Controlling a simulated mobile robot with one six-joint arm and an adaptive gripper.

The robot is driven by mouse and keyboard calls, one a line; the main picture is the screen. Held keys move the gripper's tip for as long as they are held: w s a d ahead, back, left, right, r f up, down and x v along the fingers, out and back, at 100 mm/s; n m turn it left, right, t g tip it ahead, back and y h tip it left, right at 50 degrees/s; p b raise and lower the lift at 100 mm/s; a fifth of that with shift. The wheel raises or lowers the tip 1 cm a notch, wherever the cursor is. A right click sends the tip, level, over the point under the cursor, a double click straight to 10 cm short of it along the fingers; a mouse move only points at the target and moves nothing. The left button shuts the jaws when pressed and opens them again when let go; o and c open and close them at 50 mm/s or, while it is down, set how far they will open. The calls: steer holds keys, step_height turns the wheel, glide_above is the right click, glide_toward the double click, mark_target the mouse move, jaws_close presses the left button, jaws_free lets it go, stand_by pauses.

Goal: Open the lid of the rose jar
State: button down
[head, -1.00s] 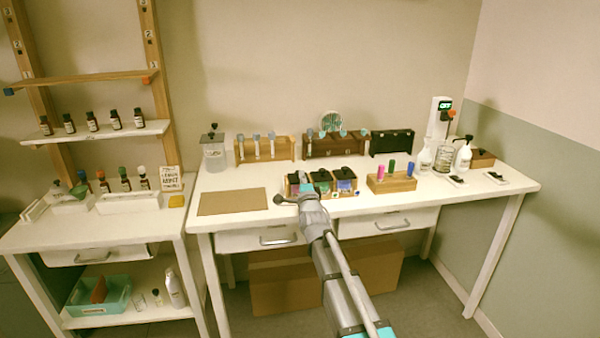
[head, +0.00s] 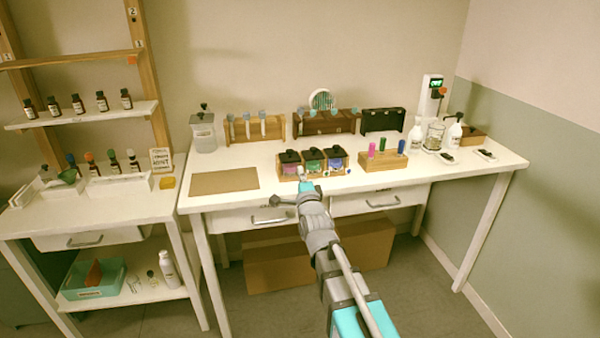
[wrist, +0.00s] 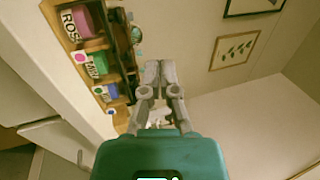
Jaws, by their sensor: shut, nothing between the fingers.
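The rose jar (head: 290,168) is the pink one with a black lid, leftmost of three jars in a wooden rack at the desk's front edge. In the wrist view the pink rose jar (wrist: 84,20) shows at top left, by a label reading "ROS". Its lid looks closed in the head view. The green jar (head: 312,165) and blue jar (head: 337,163) stand to its right. My gripper (head: 304,184) is just in front of the rack, apart from the jars as far as I can tell. In the wrist view my gripper (wrist: 160,68) has its fingers together, empty.
A brown mat (head: 224,181) lies left of the rack. A wooden block with coloured vials (head: 383,158) stands to its right. Racks line the back of the desk (head: 270,179). Two drawers with handles sit below my gripper's side of the desk.

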steer(key=s+d+f+n+g+h, duration=0.2)
steer(key=s+d+f+n+g, duration=0.15)
steer(key=d+f+g, duration=0.35)
steer(key=s+d+f+n+g+h, duration=0.25)
steer(key=d+f+n, duration=0.2)
steer(key=f, duration=0.55)
steer(key=s+d+f+n+g, duration=0.3)
steer(key=s+d+g, duration=0.2)
steer(key=s, duration=0.4)
steer(key=s+d+f+n+g+h, duration=0.1)
steer(key=s+d+f+n+g, duration=0.2)
steer(key=s, duration=0.6)
steer(key=d+g, duration=0.2)
steer(key=g, duration=0.1)
steer(key=shift+d+f+n, duration=0.35)
steer(key=shift+f+n, duration=0.05)
